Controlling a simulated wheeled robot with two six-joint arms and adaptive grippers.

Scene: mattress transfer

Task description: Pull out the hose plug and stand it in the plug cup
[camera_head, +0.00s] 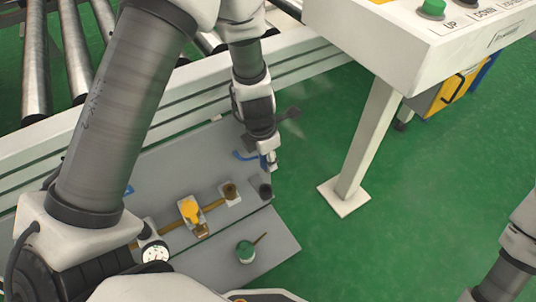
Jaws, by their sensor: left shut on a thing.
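My left gripper (265,150) points down above the far right part of the grey panel. It is shut on the hose plug (272,160), of which only a small light metal part shows below the fingers. A short blue piece (245,156) sticks out to the left beside the fingers. A dark round cup (265,191), seemingly the plug cup, stands at the panel's right edge, below the gripper in the picture and apart from it. A brass socket (230,191) on a pale plate is left of the cup, with nothing in it that I can see. My right gripper is out of view.
The grey panel (170,180) carries a brass pipe with a yellow valve handle (190,210) and a round gauge (155,252). A green-and-white pot with a stick (246,251) stands near the front. A roller conveyor (75,45) lies behind; a white control stand (365,140) is at right.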

